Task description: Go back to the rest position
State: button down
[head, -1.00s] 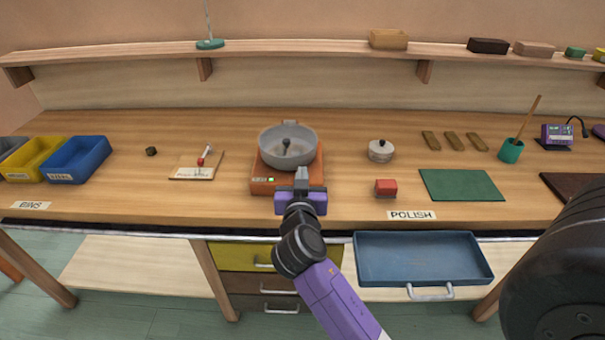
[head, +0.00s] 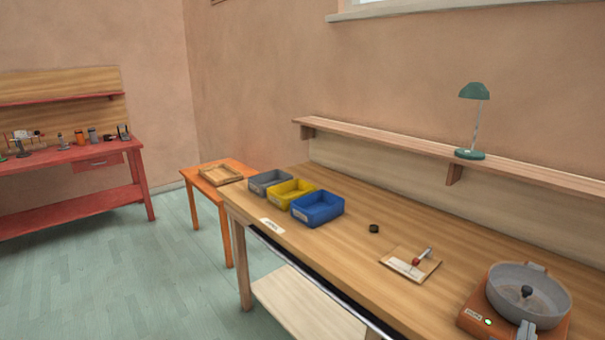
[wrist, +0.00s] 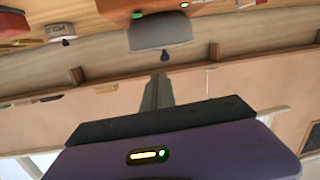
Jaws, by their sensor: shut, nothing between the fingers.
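My gripper (wrist: 157,92) shows in the wrist view, shut and empty, with its purple body (wrist: 170,150) at the bottom. The head view does not show my gripper or arm. The wrist picture looks upside down. In it the grey pan (wrist: 160,32) on the orange hotplate (wrist: 155,7) is at the top, apart from the fingers. In the head view the same pan (head: 530,300) sits on the hotplate (head: 475,320) at the lower right.
The wooden bench (head: 350,227) holds grey (head: 262,187), yellow (head: 281,202) and blue (head: 318,216) bins, a small dark object (head: 374,229) and a lever board (head: 398,268). A green lamp (head: 477,92) stands on the shelf. Open floor (head: 110,265) lies left, before a red bench (head: 70,154).

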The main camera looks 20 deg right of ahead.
jog(key=s+a+f+n+t+y, duration=0.2)
jog(key=a+n+t+y, duration=0.6)
jog(key=a, duration=1.2)
jog(key=s+a+f+n+y, duration=0.1)
jog(key=s+a+y, duration=0.2)
jog(key=s+a, duration=0.3)
jog(key=s+a+f+n+g+y, duration=0.1)
jog(key=s+a, duration=0.6)
jog(key=s, duration=0.7)
jog(key=n+y, duration=0.1)
jog(key=y, duration=0.1)
jog(key=shift+n+y, duration=0.3)
jog(key=shift+y, duration=0.1)
